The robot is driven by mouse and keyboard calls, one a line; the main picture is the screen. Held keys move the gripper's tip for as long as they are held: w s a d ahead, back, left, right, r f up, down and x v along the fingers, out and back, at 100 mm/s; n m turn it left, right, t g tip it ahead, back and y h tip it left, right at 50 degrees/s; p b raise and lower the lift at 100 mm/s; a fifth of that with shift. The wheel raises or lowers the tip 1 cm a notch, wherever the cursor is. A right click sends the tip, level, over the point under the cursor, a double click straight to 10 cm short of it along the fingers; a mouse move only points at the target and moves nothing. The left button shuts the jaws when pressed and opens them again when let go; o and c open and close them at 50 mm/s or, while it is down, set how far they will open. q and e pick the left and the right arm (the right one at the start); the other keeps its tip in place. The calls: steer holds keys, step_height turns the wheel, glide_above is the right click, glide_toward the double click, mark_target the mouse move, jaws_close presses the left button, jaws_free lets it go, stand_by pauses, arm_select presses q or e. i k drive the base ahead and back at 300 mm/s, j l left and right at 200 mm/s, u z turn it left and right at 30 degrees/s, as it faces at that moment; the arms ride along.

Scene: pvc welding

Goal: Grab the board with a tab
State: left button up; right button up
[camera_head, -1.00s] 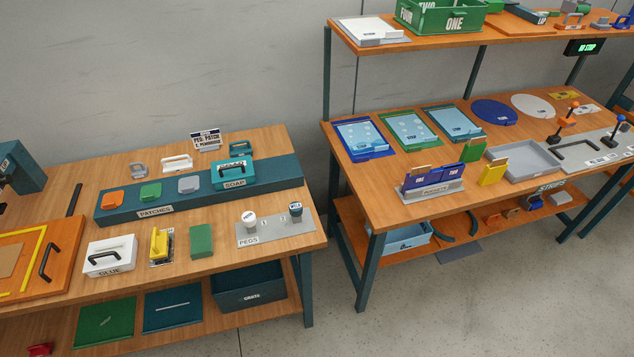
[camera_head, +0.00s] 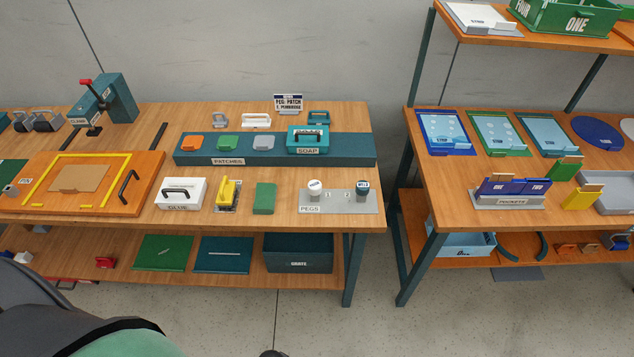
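Several flat boards are in view, and I cannot tell for sure which one has the tab. On the right table lie a blue board (camera_head: 444,134), a green board (camera_head: 498,136) and a light blue board (camera_head: 545,135), side by side. On the left table's lower shelf lie a dark green board (camera_head: 162,253) and a dark teal board (camera_head: 223,255). An orange board with a yellow frame and a black handle (camera_head: 128,187) lies on the left tabletop. Neither gripper is in view. A dark grey and green part of mine fills the lower left corner.
The left table holds a teal patches block (camera_head: 345,157), a white glue box (camera_head: 182,193), a pegs plate (camera_head: 338,208) and a clamp (camera_head: 115,98). A teal crate (camera_head: 298,262) sits on its lower shelf. A gap with bare floor (camera_head: 375,310) separates the tables.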

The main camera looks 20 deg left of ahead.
mark_target(73, 178)
steer(key=u, duration=2.05)
